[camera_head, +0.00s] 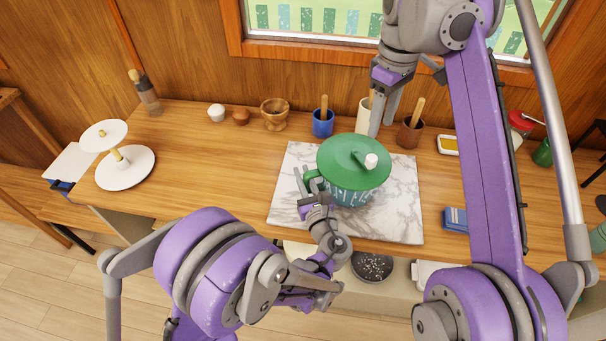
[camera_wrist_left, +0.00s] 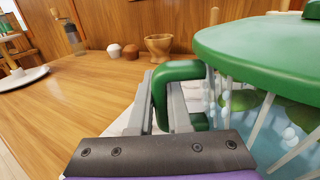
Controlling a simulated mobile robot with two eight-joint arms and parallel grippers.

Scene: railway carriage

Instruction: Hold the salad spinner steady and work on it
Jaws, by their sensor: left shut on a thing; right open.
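The salad spinner (camera_head: 352,163) stands upright on a grey-white marble board (camera_head: 399,218). It has a green lid with a white crank knob (camera_head: 371,161) towards the right side, and a clear, patterned bowl. My left gripper (camera_head: 306,187) is at the bowl's left side. In the left wrist view, its fingers (camera_wrist_left: 165,108) are shut on the green side handle (camera_wrist_left: 179,71), under the lid's edge (camera_wrist_left: 265,45). My right gripper (camera_head: 381,112) is open and empty. It points down, behind and above the lid's right part, apart from the knob.
Behind the board stand a blue pot (camera_head: 323,123), a wooden mortar (camera_head: 275,114) and a brown pot (camera_head: 409,134) with a wooden handle. A white two-tier stand (camera_head: 126,169) is at far left. The table's left middle is clear.

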